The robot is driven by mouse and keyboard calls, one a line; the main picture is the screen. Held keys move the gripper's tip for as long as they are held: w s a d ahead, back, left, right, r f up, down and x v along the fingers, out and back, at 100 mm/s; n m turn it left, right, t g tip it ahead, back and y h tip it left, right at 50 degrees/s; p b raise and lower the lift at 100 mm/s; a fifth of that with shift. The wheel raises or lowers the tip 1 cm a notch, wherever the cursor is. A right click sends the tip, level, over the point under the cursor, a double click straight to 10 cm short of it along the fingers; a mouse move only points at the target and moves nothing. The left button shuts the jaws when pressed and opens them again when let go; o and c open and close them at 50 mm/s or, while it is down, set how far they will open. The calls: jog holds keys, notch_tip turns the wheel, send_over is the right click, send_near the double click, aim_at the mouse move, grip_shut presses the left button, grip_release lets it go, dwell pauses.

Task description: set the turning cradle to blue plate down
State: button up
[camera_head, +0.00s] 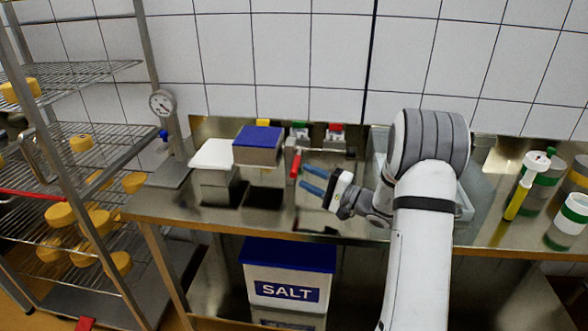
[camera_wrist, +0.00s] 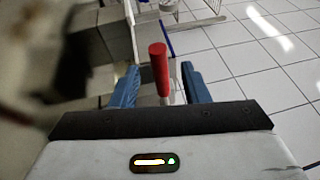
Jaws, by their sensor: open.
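The turning cradle (camera_head: 257,155) stands on the steel bench, with its blue plate (camera_head: 259,136) facing up on top. A red handle (camera_head: 295,165) stands upright at its right side. My gripper (camera_head: 307,179) is open, with its blue fingers pointing left at the handle. In the wrist view the red handle (camera_wrist: 159,68) shows between the two open fingers, apart from both. The underside of the cradle is hidden.
A white-topped block (camera_head: 213,154) stands left of the cradle. A gauge on a post (camera_head: 162,103) and a wire rack of yellow cheeses (camera_head: 82,143) are further left. Banded containers (camera_head: 568,220) stand at the right. A blue-lidded salt bin (camera_head: 287,278) sits below the bench.

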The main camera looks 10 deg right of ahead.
jog(key=w+p+x, duration=0.1)
jog(key=x, duration=0.6)
jog(key=shift+w+d+t, duration=0.2)
jog(key=shift+t, duration=0.2)
grip_shut()
jog(key=shift+d, duration=0.35)
jog(key=shift+a+r+p, duration=0.1)
jog(key=shift+p, duration=0.2)
